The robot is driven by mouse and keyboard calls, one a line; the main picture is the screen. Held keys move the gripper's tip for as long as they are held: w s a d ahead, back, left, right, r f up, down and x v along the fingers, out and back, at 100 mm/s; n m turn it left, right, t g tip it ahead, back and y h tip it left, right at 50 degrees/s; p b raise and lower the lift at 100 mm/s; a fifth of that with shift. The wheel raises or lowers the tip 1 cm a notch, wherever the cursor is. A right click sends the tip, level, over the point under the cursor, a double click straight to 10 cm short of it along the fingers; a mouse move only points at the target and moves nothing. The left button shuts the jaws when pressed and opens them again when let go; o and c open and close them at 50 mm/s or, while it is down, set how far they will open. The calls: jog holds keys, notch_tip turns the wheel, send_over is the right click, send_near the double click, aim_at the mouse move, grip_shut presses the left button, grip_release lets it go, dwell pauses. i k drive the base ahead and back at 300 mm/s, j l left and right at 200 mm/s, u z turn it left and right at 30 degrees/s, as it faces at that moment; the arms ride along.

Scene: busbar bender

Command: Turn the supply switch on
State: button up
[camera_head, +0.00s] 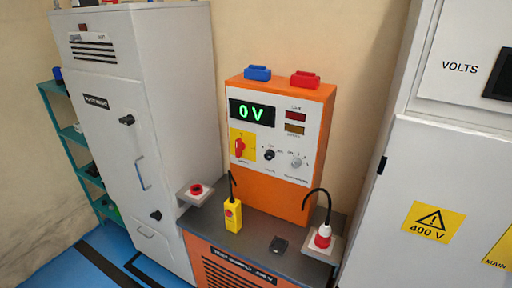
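The orange supply unit (272,210) stands in the middle of the view, with a white front panel. Its display (251,113) reads 0 V in green. On the left of the panel is a red rotary handle (239,147) on a yellow plate, which looks like the supply switch. The handle appears roughly upright; its markings are too small to read. A black knob (269,155) and a grey knob (296,162) sit to its right. My gripper is not in view.
A yellow pendant box (233,216) and a red-and-white plug (323,236) stand on the grey bench top (262,236). A red button (196,189) is on a side shelf. A grey cabinet (165,120) stands left, a white 400 V cabinet (440,190) right.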

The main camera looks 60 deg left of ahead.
aim_at(240, 146)
jog(key=u, duration=2.3)
jog(key=i+j, duration=0.1)
jog(key=i, duration=0.3)
jog(key=i+z, duration=0.1)
jog(key=i, duration=0.25)
